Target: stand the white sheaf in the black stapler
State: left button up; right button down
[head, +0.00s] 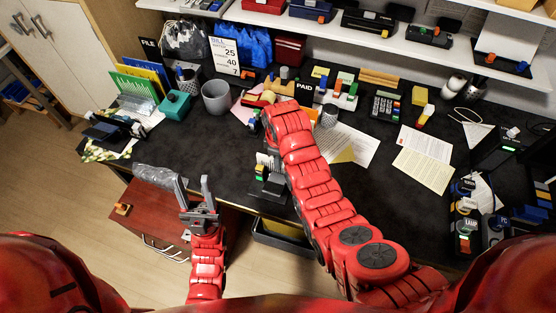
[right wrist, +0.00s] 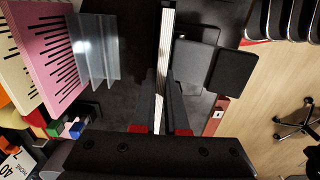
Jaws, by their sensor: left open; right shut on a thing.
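My right gripper (right wrist: 164,115) is shut on the white sheaf (right wrist: 166,45), seen edge-on as a thin pale strip between the dark fingers. In the head view, my right arm hides most of that gripper and the sheaf. A low black device, apparently the black stapler (head: 271,187), stands at the desk's front edge just below my right wrist. Black blocks (right wrist: 195,66) are close beside the sheaf in the right wrist view; I cannot tell whether the sheaf touches them or sits in a slot. My left gripper (head: 195,188) is open and empty, left of the stapler.
The dark desk (head: 235,160) has a grey cup (head: 215,96), papers (head: 422,170) and a calculator (head: 385,105). A red drawer cabinet (head: 150,215) stands below the front left edge. Black devices crowd the right end. A clear holder (right wrist: 97,48) stands left of the sheaf.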

jog(key=shift+f, duration=0.15)
jog(key=c, duration=0.9)
grip_release()
jog(key=shift+o, duration=0.2)
jog(key=shift+w+r+b, duration=0.1)
jog(key=shift+r+b, duration=0.35)
jog(key=shift+r, duration=0.35)
notch_tip(320, 180, up, 4)
jog(key=shift+r+p, duration=0.25)
jog(key=shift+p, duration=0.9)
notch_tip(320, 180, up, 11)
jog(key=p, duration=1.1)
jog(key=shift+r, duration=0.2)
